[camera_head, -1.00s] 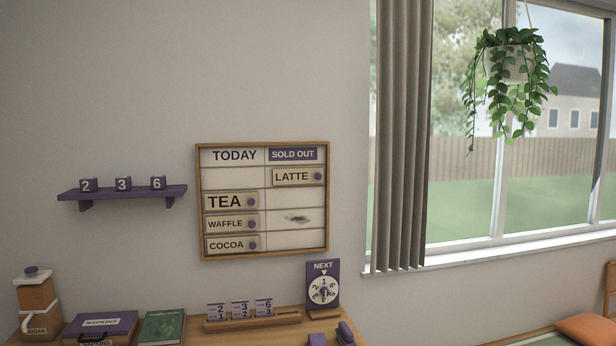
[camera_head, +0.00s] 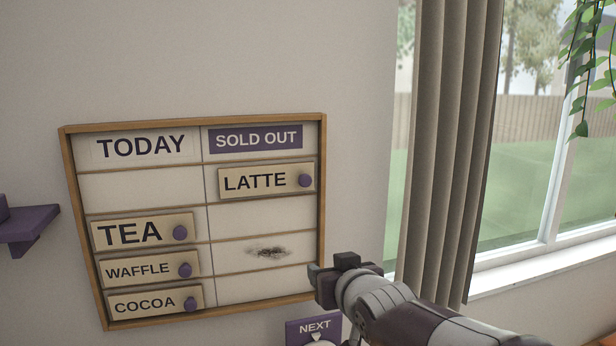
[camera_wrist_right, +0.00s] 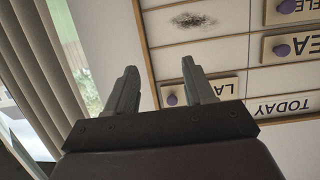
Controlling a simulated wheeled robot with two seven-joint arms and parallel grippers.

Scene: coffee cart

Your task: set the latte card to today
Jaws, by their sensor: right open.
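The menu board (camera_head: 322,215) hangs on the wall, with a TODAY column on the left and a SOLD OUT column on the right. The latte card (camera_head: 235,182), beige with a purple knob (camera_head: 305,180), sits in the top row under SOLD OUT. The top slot under TODAY (camera_head: 140,185) is empty. My right gripper (camera_head: 325,278) is by the board's lower right edge, below the latte card and apart from it. In the right wrist view the gripper (camera_wrist_right: 160,80) is open and empty, with the latte card (camera_wrist_right: 226,88) partly behind a finger. My left gripper is not in view.
Tea (camera_head: 125,234), waffle (camera_head: 135,269) and cocoa (camera_head: 142,304) cards fill the TODAY slots below. A dark smudge (camera_head: 268,252) marks a right-column slot. A curtain (camera_head: 450,150) hangs right of the board. A NEXT dial sign (camera_head: 314,328) stands below, and a purple shelf (camera_head: 28,224) is left.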

